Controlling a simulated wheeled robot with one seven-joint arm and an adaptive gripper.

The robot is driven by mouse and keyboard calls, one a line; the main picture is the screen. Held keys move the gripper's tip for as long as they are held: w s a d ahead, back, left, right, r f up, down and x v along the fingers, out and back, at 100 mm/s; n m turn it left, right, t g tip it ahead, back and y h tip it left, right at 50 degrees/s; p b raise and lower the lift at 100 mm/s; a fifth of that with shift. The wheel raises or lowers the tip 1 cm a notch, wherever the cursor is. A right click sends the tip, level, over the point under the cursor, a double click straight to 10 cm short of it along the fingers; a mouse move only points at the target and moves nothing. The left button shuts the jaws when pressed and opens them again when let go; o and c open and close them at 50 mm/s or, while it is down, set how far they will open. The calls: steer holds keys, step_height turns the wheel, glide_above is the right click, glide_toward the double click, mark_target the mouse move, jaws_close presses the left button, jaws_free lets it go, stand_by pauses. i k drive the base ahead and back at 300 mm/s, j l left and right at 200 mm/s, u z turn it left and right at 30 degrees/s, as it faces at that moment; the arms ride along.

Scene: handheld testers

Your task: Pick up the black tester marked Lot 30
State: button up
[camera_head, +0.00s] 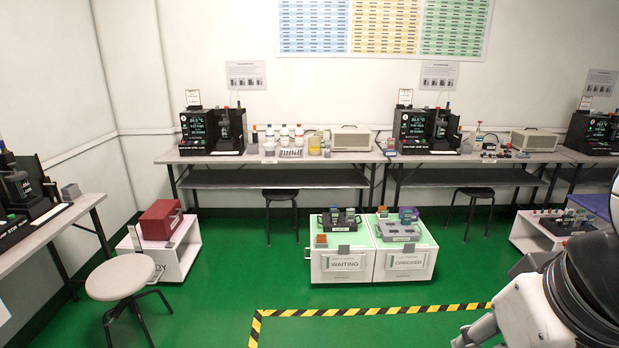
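A black tester (338,220) sits on top of the cart labelled WAITING (345,263), with a grey block and a small orange block beside it. Another black tester (563,222) sits on the white cart at the right, with several small upright parts on it. The lot markings are too small to read, so I cannot tell which is Lot 30. Part of my white and black arm fills the lower right corner, well in front of the carts. No gripper fingers can be made out.
The cart labelled CHECKED (407,264) adjoins WAITING and carries grey and purple items. A red box (160,219) sits on a left cart. A stool (120,277) stands front left. Benches (270,158) with equipment line the back wall. Green floor (225,270) is clear around striped tape (370,310).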

mark_target(335, 214)
steer(key=i, duration=1.95)
steer(key=i+z, duration=0.1)
steer(key=i, duration=0.75)
steer(key=i+j+z, duration=0.1)
steer(key=i, duration=0.75)
steer(key=i+j+z, duration=0.15)
steer(key=z, duration=0.2)
